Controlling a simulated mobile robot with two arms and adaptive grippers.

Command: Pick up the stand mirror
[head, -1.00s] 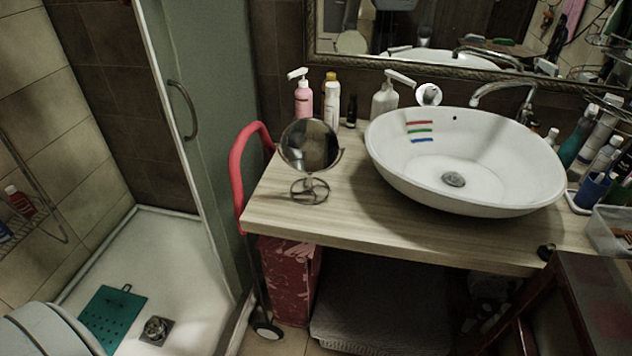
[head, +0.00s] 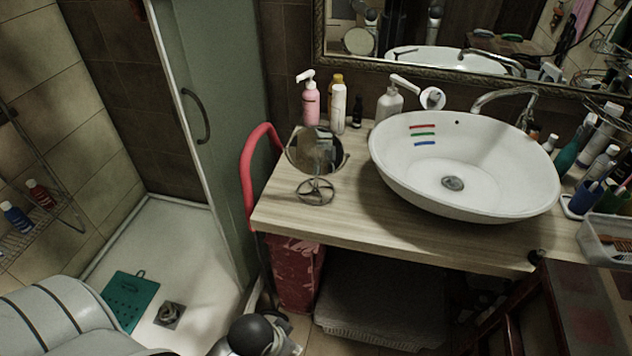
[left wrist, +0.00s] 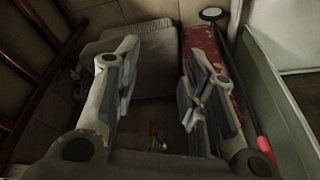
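The stand mirror (head: 315,150) is a round mirror on a wire base. It stands upright on the left end of the wooden counter (head: 290,212), left of the white basin. My left gripper (left wrist: 162,62) is open and empty in the left wrist view, its two fingers well apart. That view shows the floor and the space under the counter, not the mirror. In the head view, part of my left arm (head: 255,335) shows at the bottom edge, below and in front of the counter; its fingers cannot be made out there. My right gripper is not in view.
The white basin (head: 465,165) fills the middle of the counter. A pink pump bottle (head: 310,100) and a white bottle (head: 338,108) stand behind the mirror. A red rail (head: 248,170) stands at the counter's left end. A red box (head: 295,275) stands underneath.

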